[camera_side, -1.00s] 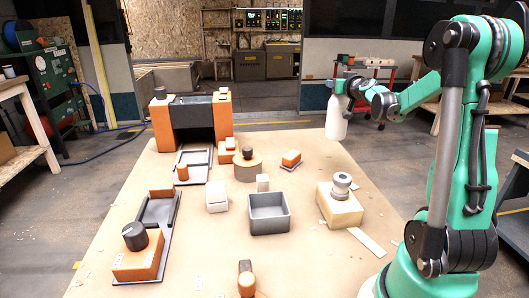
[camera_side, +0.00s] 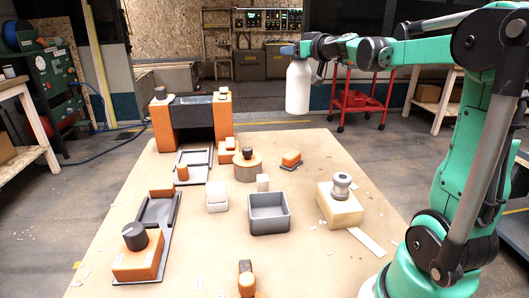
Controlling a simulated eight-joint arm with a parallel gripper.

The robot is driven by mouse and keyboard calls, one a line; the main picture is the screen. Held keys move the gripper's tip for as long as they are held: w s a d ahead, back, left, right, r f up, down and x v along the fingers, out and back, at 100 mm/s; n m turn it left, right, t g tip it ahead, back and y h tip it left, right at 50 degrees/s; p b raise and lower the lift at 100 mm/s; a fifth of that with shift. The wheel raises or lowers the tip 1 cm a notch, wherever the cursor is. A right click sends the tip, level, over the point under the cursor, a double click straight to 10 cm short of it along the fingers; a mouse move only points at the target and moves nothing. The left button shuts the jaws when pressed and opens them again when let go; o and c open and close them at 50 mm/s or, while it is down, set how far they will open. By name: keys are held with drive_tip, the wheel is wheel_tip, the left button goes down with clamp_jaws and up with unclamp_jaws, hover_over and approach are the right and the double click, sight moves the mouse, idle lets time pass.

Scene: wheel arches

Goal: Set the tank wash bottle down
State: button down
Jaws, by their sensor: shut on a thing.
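The tank wash bottle (camera_side: 298,88) is a white bottle, upright, at the upper right of centre. My gripper (camera_side: 299,52) is shut on its top, and the bottle hangs from it. In the picture the bottle lies above the far right part of the table (camera_side: 130,210), with no visible contact with the table. The fingers are small here and partly hidden at the bottle's neck.
An orange arch with a dark top (camera_side: 192,112) stands at the table's far left. A grey open bin (camera_side: 268,213) sits mid-table. A yellow block with a grey knob (camera_side: 340,205) is at the right. Several orange blocks and grey trays crowd the left. The far right table corner is clear.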

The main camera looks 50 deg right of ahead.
drive_tip(key=w+a+n+y, duration=0.2)
drive_tip(key=a+n+y, duration=0.3)
drive_tip(key=a, duration=0.6)
drive_tip(key=w+a+n+y, duration=0.3)
drive_tip(key=a+y, duration=0.4)
drive_tip(key=a, duration=0.3)
drive_tip(key=s+a+n+g+y, duration=0.2)
drive_tip(key=a+n+g+y, duration=0.15)
drive_tip(key=a, duration=0.45)
drive_tip(key=s+a+n+g+y, duration=0.2)
drive_tip(key=s+a+n+y, duration=0.15)
drive_tip(key=a, duration=0.55)
wheel_tip(320, 180, down, 18)
drive_tip(key=shift+w+d+f, duration=0.25)
drive_tip(key=shift+w+d, duration=0.05)
drive_tip(key=shift+w, duration=0.15)
drive_tip(key=shift+f, duration=0.1)
drive_tip(key=shift+c, duration=1.5)
unclamp_jaws()
